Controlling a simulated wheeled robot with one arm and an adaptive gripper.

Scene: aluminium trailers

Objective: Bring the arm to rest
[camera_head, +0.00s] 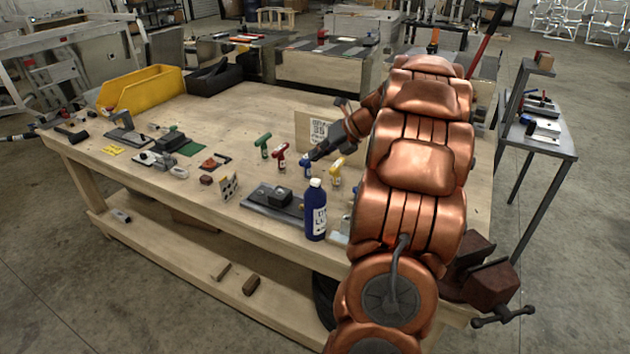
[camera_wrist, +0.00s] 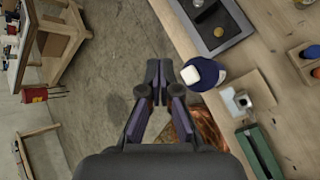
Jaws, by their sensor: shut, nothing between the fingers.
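My copper arm (camera_head: 415,165) stands on the right side of the head view, in front of part of the workbench (camera_head: 245,105). My gripper (camera_head: 316,155) is over the bench near the upright board and the coloured trigger-shaped tools. In the wrist view its fingers (camera_wrist: 159,72) meet at the tips and hold nothing. Below them that view shows the bare floor beside the bench edge. A dark blue bottle (camera_head: 315,212) with a white cap stands upright at the bench's front edge. It also shows just right of the fingers in the wrist view (camera_wrist: 206,75).
A yellow bin (camera_head: 142,89) and a black bin (camera_head: 215,78) sit at the bench's far left. A grey tray (camera_head: 272,205) lies left of the bottle. Green (camera_head: 263,144) and red (camera_head: 280,155) tools stand mid-bench. A brown vise (camera_head: 487,278) sticks out at the right corner.

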